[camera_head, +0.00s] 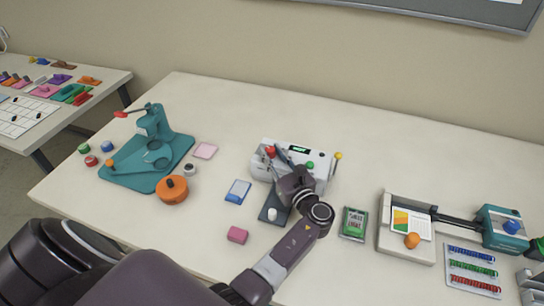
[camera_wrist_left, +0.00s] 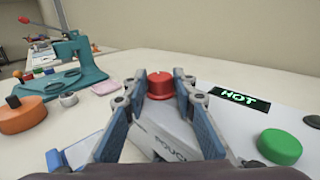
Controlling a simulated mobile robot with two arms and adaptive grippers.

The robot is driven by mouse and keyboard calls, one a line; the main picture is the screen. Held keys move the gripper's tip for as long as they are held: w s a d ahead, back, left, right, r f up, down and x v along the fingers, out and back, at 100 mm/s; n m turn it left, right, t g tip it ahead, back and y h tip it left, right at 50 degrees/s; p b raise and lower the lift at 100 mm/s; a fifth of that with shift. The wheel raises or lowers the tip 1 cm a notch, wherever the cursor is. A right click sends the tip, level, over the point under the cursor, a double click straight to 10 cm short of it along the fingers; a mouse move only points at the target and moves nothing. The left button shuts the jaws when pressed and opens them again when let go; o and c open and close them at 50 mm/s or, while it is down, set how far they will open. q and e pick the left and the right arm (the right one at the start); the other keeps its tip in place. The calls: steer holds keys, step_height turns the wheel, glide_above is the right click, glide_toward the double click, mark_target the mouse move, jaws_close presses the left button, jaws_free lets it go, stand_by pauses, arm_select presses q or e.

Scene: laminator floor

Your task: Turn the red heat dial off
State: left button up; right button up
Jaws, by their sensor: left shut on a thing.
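The red heat dial (camera_wrist_left: 160,85) sits on the white laminator (camera_head: 257,173), at the left end of its top. My left gripper (camera_head: 278,157) reaches over the laminator from the front. In the left wrist view its two blue-grey fingers (camera_wrist_left: 158,88) are closed on the sides of the red dial, which also shows in the head view (camera_head: 270,151). A display (camera_wrist_left: 238,98) beside the dial reads "HOT" in green.
A yellow-topped lever (camera_head: 338,156) stands at the laminator's right end. A teal press (camera_head: 158,150) and an orange round container (camera_head: 172,190) are to the left. A blue-edged card (camera_head: 238,191) and pink block (camera_head: 237,235) lie nearby. A paper trimmer (camera_head: 392,245) is right. The table behind is clear.

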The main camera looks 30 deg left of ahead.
mark_target(272, 152)
stand_by(0.4)
arm_select(q)
steer(key=o, duration=1.2)
steer(key=shift+c, duration=0.2)
step_height(272, 152, up, 10)
steer(key=shift+r, duration=0.1)
